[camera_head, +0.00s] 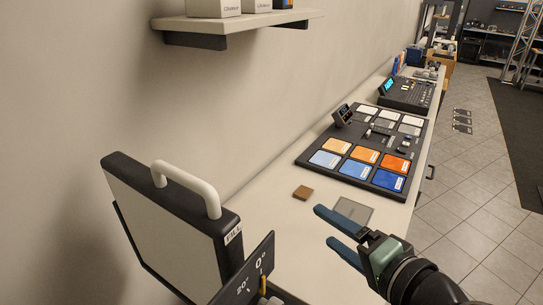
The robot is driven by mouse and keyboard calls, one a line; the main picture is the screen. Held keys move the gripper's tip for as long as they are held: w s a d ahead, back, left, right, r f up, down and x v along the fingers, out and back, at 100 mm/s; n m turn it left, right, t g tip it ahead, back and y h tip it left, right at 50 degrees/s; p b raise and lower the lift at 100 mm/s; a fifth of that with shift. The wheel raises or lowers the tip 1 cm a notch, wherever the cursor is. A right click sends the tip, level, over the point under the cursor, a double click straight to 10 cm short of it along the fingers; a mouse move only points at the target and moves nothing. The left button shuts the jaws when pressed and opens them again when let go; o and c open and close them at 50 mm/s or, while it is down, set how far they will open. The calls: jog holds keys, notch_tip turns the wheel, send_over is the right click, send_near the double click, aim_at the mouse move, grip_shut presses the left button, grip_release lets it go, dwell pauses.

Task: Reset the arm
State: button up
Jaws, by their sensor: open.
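My gripper (333,228) comes in from the bottom right on my dark arm. Its two blue fingers are apart, with nothing between them. It is over the front part of a long pale counter (284,232) that runs along the wall.
A panel light with a white handle (187,187) stands at the left, beside a dark angle dial plate (258,270). A black board with coloured swatches (371,148) lies farther along the counter, before a control console (405,93). A shelf (240,24) hangs above. Tiled floor (460,190) is open right.

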jog(key=w+a+r+n+t+h, duration=0.2)
jog(key=r, duration=0.5)
jog(key=w+a+r+n+t+h, duration=0.1)
jog(key=a+r+n+t, duration=0.1)
jog(key=r, duration=0.4)
jog(key=s+a+r+n+t+h, duration=0.2)
jog(key=s+r+t, duration=0.3)
jog(key=r, duration=0.7)
jog(key=s+a+r+n+t+h, duration=0.1)
jog(key=s+a+r+n+t, duration=0.2)
jog(key=s+r, duration=0.5)
notch_tip(320, 180, up, 4)
jog(key=a+t, duration=0.1)
jog(key=t, duration=0.1)
jog(key=shift+r+n+t+h, duration=0.25)
jog(key=shift+n+t+h, duration=0.05)
jog(key=shift+h, duration=0.1)
